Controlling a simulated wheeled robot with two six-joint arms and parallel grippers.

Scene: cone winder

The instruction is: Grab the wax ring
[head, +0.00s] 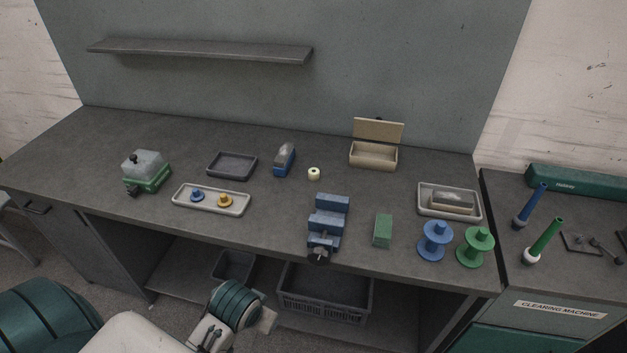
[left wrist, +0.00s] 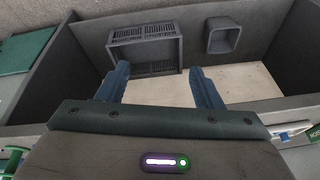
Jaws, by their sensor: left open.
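The wax ring (head: 314,173) is a small cream ring standing on the grey workbench (head: 275,215), right of a blue block-like tool and left of a tan open box. Nothing touches it. My left arm comes in at the bottom left of the head view, in front of the bench and well away from the ring; its fingertips are not clear there. In the left wrist view my left gripper (left wrist: 160,84) is open and empty, facing the crates under the bench. The ring is not in that view. My right gripper is in neither view.
Near the ring are the blue tool (head: 285,159), a dark tray (head: 232,165), the tan box (head: 373,156) and a blue vise (head: 328,222). Blue and green spools (head: 435,240) stand front right. A crate (head: 325,293) sits below the bench. Bare bench surrounds the ring.

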